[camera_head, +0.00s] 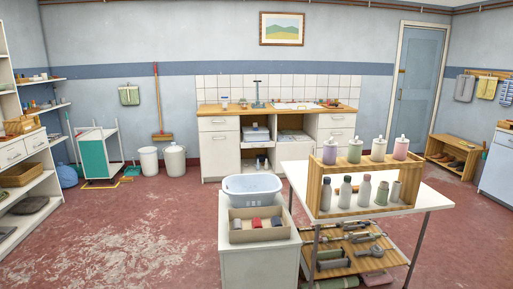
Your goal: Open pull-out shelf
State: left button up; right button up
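Neither of my grippers is in view. I cannot tell for sure which thing is the pull-out shelf. A slatted wooden shelf (345,263) with tools on it sits low under the white-topped table (433,199) in the right foreground. White drawers show on the back counter (218,124) and in the cabinet at the left edge (13,154); their fronts look shut. No rotary ironer can be made out.
A white cabinet (258,267) with a blue-white basin (252,187) and an open box (285,233) stands in front. A wooden rack (325,197) with bottles stands on the table. The red floor (120,235) is clear at centre left.

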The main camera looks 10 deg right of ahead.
aim_at(270, 143)
jog(key=i+u, duration=0.15)
jog(key=u, duration=0.35)
jog(key=i+u, duration=0.2)
jog(key=i, duration=0.6)
jog(key=i+u, duration=0.25)
jog(key=i, duration=0.6)
jog(key=i+z, duration=0.2)
jog(key=i, duration=0.4)
jog(key=i+j+z, duration=0.15)
jog(key=i, duration=0.5)
jog(key=i+j+z, duration=0.2)
jog(key=i, duration=0.4)
jog(key=i+l+z, duration=0.15)
jog(key=i+z, duration=0.15)
jog(key=i, duration=0.55)
jog(key=i+z, duration=0.25)
jog(key=i, duration=0.55)
jog(key=i+z, duration=0.2)
jog(key=i, duration=0.35)
jog(key=i+j+z, duration=0.15)
jog(key=i, duration=0.4)
jog(key=i+j+z, duration=0.2)
jog(key=i, duration=0.35)
jog(key=i+l+z, duration=0.25)
jog(key=i+z, duration=0.15)
jog(key=i+l+z, duration=0.1)
jog(key=i+z, duration=0.65)
jog(key=i+j+z, duration=0.15)
jog(key=i+z, duration=0.25)
jog(key=i, duration=0.1)
